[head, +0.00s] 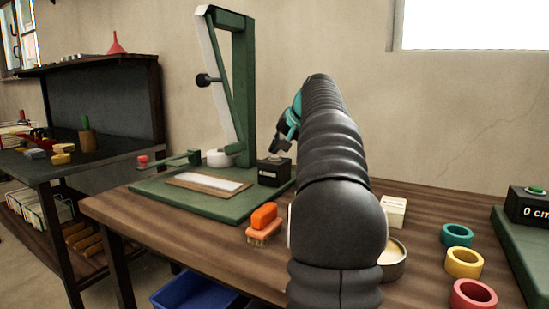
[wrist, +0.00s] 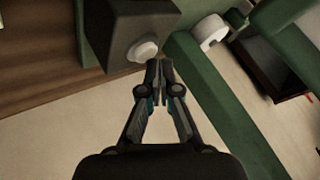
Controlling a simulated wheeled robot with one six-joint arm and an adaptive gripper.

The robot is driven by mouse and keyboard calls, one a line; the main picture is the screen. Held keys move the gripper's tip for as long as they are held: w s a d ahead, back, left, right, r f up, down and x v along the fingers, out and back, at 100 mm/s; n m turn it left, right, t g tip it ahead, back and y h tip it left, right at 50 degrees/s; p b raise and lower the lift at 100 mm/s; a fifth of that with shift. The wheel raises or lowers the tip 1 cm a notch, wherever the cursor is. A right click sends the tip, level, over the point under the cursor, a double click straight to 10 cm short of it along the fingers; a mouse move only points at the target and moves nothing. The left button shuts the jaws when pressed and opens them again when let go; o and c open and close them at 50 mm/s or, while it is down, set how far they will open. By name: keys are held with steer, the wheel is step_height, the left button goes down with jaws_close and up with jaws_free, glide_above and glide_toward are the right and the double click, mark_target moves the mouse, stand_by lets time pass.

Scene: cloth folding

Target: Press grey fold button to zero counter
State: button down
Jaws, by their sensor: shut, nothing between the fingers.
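A small black box (head: 270,173) with faint pale marks stands at the back right of the green base; its writing is too small to read. My gripper (head: 274,153) is just above the box in the head view, pointing down, and hides most of its top. In the wrist view the dark box (wrist: 120,22) carries a round pale grey button (wrist: 142,50). The closed fingertips (wrist: 158,66) are empty and show right beside the button's edge. I cannot tell whether they touch it.
A green base (head: 215,207) bears a tall green frame (head: 243,80) close behind my gripper. An orange brush (head: 264,220) lies in front. Teal, yellow and red rings (head: 464,262) stand at the right, near a black "0 cm" display (head: 528,208). My arm hides the table's middle.

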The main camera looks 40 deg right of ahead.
mark_target(276, 156)
steer(key=shift+f+b, duration=0.3)
steer(key=shift+f, duration=0.2)
stand_by(0.6)
steer(key=shift+r, duration=0.1)
steer(key=shift+r+p, duration=0.85)
steer(key=shift+p, duration=0.15)
step_height(276, 156, up, 3)
steer(key=p, duration=0.3)
steer(key=shift+r+p, duration=0.3)
steer(key=shift+r, duration=0.7)
